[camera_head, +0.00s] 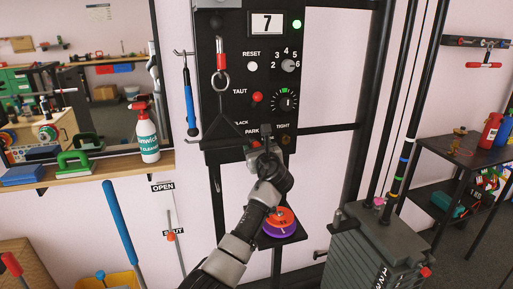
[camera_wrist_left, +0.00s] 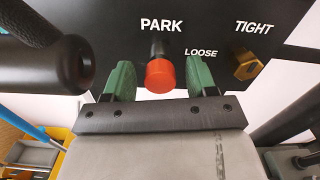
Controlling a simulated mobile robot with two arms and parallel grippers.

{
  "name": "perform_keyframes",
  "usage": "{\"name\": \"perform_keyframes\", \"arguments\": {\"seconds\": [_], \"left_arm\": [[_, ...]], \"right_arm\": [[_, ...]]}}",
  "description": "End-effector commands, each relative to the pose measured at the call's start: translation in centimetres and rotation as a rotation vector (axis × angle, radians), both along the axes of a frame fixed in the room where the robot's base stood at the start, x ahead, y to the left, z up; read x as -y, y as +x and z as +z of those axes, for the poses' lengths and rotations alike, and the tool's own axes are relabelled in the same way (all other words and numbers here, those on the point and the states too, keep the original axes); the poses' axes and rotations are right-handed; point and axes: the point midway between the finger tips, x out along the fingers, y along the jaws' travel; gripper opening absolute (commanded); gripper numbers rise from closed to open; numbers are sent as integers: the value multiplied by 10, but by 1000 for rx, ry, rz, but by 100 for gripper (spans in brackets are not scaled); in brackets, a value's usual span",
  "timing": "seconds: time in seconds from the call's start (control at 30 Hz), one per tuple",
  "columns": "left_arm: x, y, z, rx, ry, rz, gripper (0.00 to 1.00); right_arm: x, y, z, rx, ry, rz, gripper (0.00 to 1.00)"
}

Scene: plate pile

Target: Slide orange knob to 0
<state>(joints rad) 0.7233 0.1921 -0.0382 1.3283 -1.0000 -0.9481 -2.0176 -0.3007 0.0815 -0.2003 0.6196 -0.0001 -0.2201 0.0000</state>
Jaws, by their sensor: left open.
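A red-orange knob (camera_wrist_left: 160,75) sticks out of the black panel just below the word PARK in the left wrist view. My left gripper (camera_wrist_left: 166,82) is open, with one green finger on each side of the knob and a gap to each. In the head view my left gripper (camera_head: 262,143) is at the panel's lower edge and hides this knob. A small red-orange knob (camera_head: 171,236) is on the OPEN/SHUT rod at left. My right gripper is not in view.
A gold hex knob (camera_wrist_left: 246,66) lies right of the fingers, by LOOSE and TIGHT. A black cylindrical bar (camera_wrist_left: 55,68) juts out close on the left. Orange and purple discs (camera_head: 281,221) rest on a stand below.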

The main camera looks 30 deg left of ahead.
Motion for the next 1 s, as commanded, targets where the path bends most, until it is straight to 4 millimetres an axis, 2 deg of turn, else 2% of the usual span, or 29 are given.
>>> {"name": "perform_keyframes", "arguments": {"seconds": [0.4,0.77,1.0], "left_arm": [[-6,5,0,0,-1,-1,56],[-6,5,0,0,-1,-1,0],[-3,3,2,-1,-1,-1,0]], "right_arm": [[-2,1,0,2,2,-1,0],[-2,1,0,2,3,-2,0],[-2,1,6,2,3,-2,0]]}}
